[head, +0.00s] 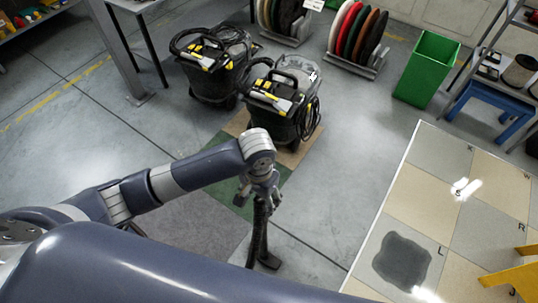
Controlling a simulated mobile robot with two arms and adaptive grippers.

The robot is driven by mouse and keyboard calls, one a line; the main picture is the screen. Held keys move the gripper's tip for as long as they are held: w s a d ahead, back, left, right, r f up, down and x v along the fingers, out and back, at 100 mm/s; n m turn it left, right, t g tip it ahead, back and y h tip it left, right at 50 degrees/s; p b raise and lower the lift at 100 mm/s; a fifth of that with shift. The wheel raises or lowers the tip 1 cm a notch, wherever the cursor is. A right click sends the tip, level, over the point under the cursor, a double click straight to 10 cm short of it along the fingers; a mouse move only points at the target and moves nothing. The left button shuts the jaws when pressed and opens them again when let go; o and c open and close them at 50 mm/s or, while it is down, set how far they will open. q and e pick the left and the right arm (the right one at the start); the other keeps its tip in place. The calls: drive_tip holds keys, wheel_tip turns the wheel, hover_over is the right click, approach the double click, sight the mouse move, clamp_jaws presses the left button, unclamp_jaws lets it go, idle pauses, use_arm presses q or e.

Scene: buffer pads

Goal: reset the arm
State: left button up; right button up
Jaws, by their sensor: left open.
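My left arm comes in from the left, bends at a grey joint near the picture's middle and hangs down. My left gripper (261,259) is at its lower end, dark and slim, above the grey floor. Its fingers are apart, and I see nothing between them. My right gripper is not in view.
Two black and yellow vacuum machines (283,105) (208,75) stand beyond the arm. Racks of coloured round pads (357,35) and a green bin (427,70) are at the back. A tiled panel (412,190) with a dark stain (402,261) lies right. Grey floor (345,150) between is clear.

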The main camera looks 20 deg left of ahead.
use_arm(q)
drive_tip(key=s+d+r+t+h, duration=0.2)
drive_tip(key=s+d+h, duration=0.1)
drive_tip(key=s+d, duration=0.2)
drive_tip(key=s+a+r+n+t+y, duration=0.1)
drive_tip(key=s+a, duration=0.3)
drive_tip(key=a, duration=0.3)
drive_tip(key=s+a+n+t+y, duration=0.1)
drive_tip(key=s+a+y, duration=0.1)
drive_tip(key=s+a, duration=0.3)
wheel_tip(320, 180, down, 25)
drive_tip(key=a+g, duration=0.2)
drive_tip(key=s+a+f+g+p, duration=0.1)
drive_tip(key=s+a+f, duration=0.2)
drive_tip(key=s+f, duration=1.3)
drive_tip(key=shift+s, duration=0.75)
